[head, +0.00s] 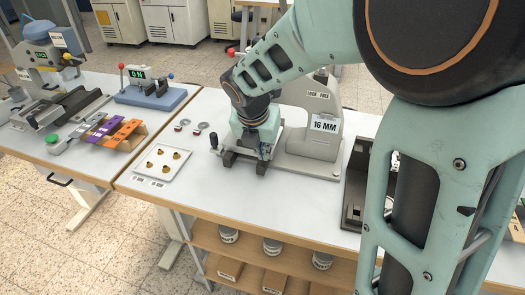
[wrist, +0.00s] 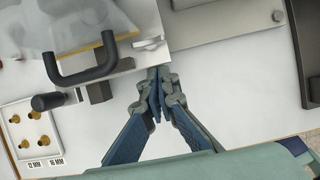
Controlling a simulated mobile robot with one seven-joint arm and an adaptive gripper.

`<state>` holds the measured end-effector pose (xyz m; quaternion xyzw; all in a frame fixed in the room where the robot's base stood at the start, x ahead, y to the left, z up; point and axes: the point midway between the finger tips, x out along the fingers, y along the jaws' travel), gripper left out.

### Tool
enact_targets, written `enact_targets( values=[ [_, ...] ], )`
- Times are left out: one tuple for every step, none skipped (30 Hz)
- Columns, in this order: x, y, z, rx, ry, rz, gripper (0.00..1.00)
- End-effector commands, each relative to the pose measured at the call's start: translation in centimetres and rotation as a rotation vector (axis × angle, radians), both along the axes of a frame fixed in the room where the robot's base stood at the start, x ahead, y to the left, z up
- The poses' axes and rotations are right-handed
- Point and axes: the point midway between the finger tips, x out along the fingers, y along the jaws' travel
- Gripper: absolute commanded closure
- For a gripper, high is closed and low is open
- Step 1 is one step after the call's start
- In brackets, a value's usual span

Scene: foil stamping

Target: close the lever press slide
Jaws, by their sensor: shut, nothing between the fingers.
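The grey lever press (head: 318,142) stands mid-table in the head view, with "LOCK FREE" and "16 MM" labels. Its slide end shows as dark blocks (head: 229,159) at the press's front left, partly hidden by my arm. In the wrist view the slide plate (wrist: 128,58) is at the upper left, with a black bar handle (wrist: 92,73) and a dark round knob (wrist: 48,101). My gripper (wrist: 157,72) is shut and empty, its tips close beside the plate's right corner. I cannot tell whether they touch it. In the head view my gripper (head: 265,150) is over the slide area.
A white tray (head: 144,172) with several brass pieces lies left of the press. A black fixture (head: 354,190) stands to its right. A blue-based device (head: 150,97) and coloured strips (head: 115,132) are on the left table. The front middle of the table is clear.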

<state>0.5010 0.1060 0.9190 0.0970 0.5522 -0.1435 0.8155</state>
Motion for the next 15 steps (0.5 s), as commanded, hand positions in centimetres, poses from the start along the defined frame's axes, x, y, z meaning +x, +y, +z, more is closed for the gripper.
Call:
enact_targets(
  values=[
    [0.2,-0.1,0.1,0.0,0.0,-0.001,1.0],
    [0.4,-0.1,0.2,0.001,0.001,-0.001,1.0],
    [0.8,-0.3,0.3,0.001,0.001,-0.002,1.0],
    [1.1,-0.4,0.3,0.001,0.002,-0.002,1.0],
    [1.5,-0.6,0.4,0.0,0.002,-0.003,1.0],
    [2.0,-0.7,0.4,0.0,0.003,-0.003,1.0],
    [2.3,-0.9,0.4,0.0,0.002,-0.003,1.0],
    [2.7,-1.0,0.4,0.001,0.002,-0.003,1.0],
    [3.1,-1.1,0.3,0.001,0.002,-0.003,1.0],
    [3.3,-1.2,0.3,0.001,0.002,-0.002,1.0],
    [3.5,-1.3,0.2,0.001,0.002,-0.002,1.0],
    [3.7,-1.4,0.2,0.001,0.001,-0.002,1.0],
    [3.8,-1.4,0.1,0.001,0.001,-0.001,1.0],
    [3.9,-1.4,0.0,0.001,0.001,-0.001,1.0],
    [3.9,-1.4,0.0,0.001,0.001,-0.001,1.0]
  ],
)
